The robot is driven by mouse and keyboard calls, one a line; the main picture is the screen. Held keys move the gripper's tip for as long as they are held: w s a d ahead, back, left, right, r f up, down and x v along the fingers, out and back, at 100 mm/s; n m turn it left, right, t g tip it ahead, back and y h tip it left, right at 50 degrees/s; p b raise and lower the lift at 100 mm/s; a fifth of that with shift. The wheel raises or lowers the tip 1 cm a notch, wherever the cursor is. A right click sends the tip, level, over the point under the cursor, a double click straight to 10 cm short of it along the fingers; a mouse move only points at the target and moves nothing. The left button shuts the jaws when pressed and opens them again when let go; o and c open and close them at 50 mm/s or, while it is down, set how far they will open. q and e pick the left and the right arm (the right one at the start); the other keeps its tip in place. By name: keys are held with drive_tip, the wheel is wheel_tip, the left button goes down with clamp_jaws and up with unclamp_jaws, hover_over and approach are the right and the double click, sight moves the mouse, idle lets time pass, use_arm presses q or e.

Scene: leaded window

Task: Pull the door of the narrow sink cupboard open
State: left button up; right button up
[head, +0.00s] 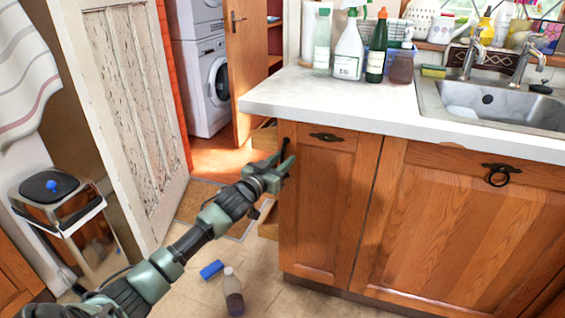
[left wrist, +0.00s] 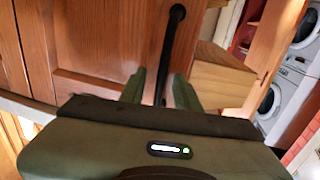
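The narrow sink cupboard door (head: 322,215) is brown wood and looks shut, at the left end of the counter. A dark ornate pull (head: 327,137) sits near its top. A dark upright bar handle (head: 285,148) is at its left edge; the bar also shows in the left wrist view (left wrist: 173,45). My left gripper (head: 283,170) is at this bar. In the left wrist view my left gripper (left wrist: 160,90) has its fingers apart, one on each side of the bar, with a gap showing beside it; firm contact is not seen. My right gripper is not in view.
The wider cupboard door (head: 460,225) with a ring pull is to the right. The white worktop (head: 400,115) above holds several bottles. A blue object (head: 211,270) and a small bottle (head: 233,292) are on the floor.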

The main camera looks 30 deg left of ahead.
use_arm(q)
drive_tip(key=shift+w, duration=0.1)
clamp_jaws()
idle(1.4)
